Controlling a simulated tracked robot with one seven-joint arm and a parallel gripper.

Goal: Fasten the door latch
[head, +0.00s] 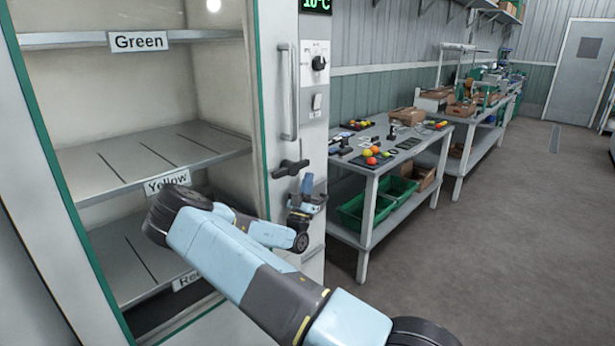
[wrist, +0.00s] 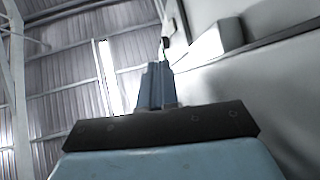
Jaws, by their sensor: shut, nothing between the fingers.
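The door latch is a dark turning lever (head: 290,168) low on the pale cabinet front, below the vertical door handle (head: 289,90). It lies nearly level, slightly tilted. My gripper (head: 307,182) is just right of and below the lever's right end, with its fingers pointing up. I cannot tell whether it touches the lever. In the wrist view my gripper (wrist: 158,70) shows its blue fingers together and empty, close to a pale grey surface. The latch cannot be made out clearly there.
Cabinet shelves labelled Green (head: 138,41) and Yellow (head: 167,182) are at left. A dial (head: 318,62) and switch sit above the latch. A workbench (head: 372,165) with tomatoes and green crates (head: 365,208) stands to the right. The floor (head: 480,250) at right is clear.

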